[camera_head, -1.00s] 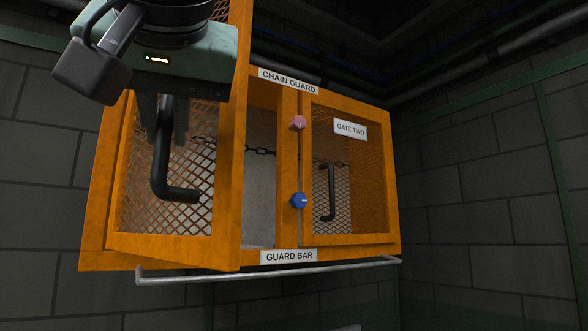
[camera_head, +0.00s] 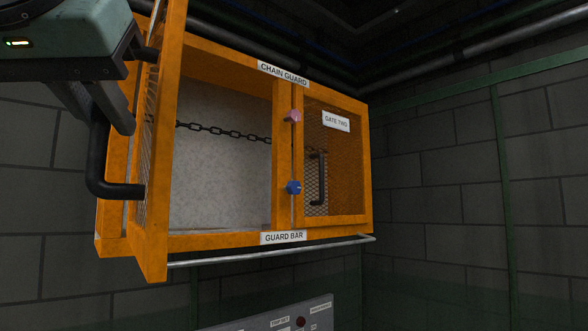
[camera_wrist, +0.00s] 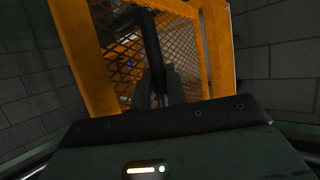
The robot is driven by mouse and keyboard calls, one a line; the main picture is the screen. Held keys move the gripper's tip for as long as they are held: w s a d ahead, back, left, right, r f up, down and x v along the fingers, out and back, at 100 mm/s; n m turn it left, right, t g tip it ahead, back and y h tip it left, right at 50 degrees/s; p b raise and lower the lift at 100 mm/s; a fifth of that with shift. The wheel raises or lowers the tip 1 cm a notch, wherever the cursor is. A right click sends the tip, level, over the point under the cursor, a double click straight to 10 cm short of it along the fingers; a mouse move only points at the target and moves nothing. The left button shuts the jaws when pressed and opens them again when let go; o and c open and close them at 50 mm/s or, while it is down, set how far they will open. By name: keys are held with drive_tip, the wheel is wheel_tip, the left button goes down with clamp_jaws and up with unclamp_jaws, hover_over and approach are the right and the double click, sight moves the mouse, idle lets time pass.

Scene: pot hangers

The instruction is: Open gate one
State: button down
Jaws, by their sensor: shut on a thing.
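Gate one is the left orange mesh gate (camera_head: 160,150) of the cabinet. It stands swung wide open toward me, seen nearly edge-on in the head view. Its black bar handle (camera_head: 97,165) is on the gate's outer face. My gripper (camera_head: 118,112) is shut on the upper part of this handle. In the wrist view the handle (camera_wrist: 148,42) runs down between my fingers (camera_wrist: 160,88), with the orange gate frame (camera_wrist: 88,50) around it. The grip point is partly hidden by my fingers.
A chain (camera_head: 220,133) hangs across the opened bay. Gate two (camera_head: 335,160), with its own handle (camera_head: 317,178), is closed on the right. A pink knob (camera_head: 294,116) and blue knob (camera_head: 293,188) sit on the middle post. A grey bar (camera_head: 270,251) runs below. A panel (camera_head: 285,318) stands lower.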

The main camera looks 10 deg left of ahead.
drive_tip(key=shift+s+a+f, duration=0.15)
drive_tip(key=shift+s+a, duration=0.1)
drive_tip(key=shift+a, duration=0.15)
drive_tip(key=c, duration=1.4)
unclamp_jaws()
drive_tip(key=shift+f, duration=0.1)
drive_tip(key=d+p+v, duration=0.1)
drive_tip(key=p+v, duration=0.3)
drive_tip(key=v, duration=1.3)
drive_tip(key=shift+r, duration=0.4)
